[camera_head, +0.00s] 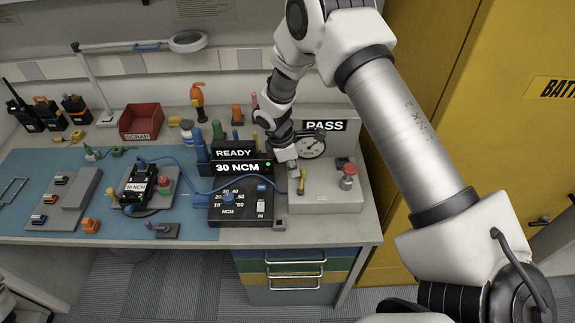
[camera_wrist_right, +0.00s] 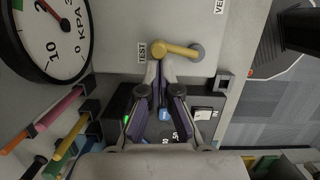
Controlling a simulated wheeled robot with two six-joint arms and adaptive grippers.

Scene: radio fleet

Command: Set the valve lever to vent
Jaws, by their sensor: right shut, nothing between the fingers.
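The yellow valve lever (camera_head: 301,183) stands on the light grey test box (camera_head: 335,198), right of the black READY unit. In the right wrist view, the lever (camera_wrist_right: 180,49) runs from a grey round pivot towards the TEST label (camera_wrist_right: 142,51). A partly cut-off label starting "VE" (camera_wrist_right: 220,6) is up and to the right. My right gripper (camera_wrist_right: 161,72) is shut and empty, its fingertips close beside the lever's TEST end; I cannot tell if they touch. In the head view, my right gripper (camera_head: 291,164) is just behind the lever. My left gripper is not in view.
A round pressure gauge (camera_head: 311,146) stands behind the lever under a PASS sign (camera_head: 325,126). A red knob (camera_head: 348,176) is to its right. The black torque unit (camera_head: 240,208) with a READY display is to the left. A yellow cabinet (camera_head: 440,90) borders the right side.

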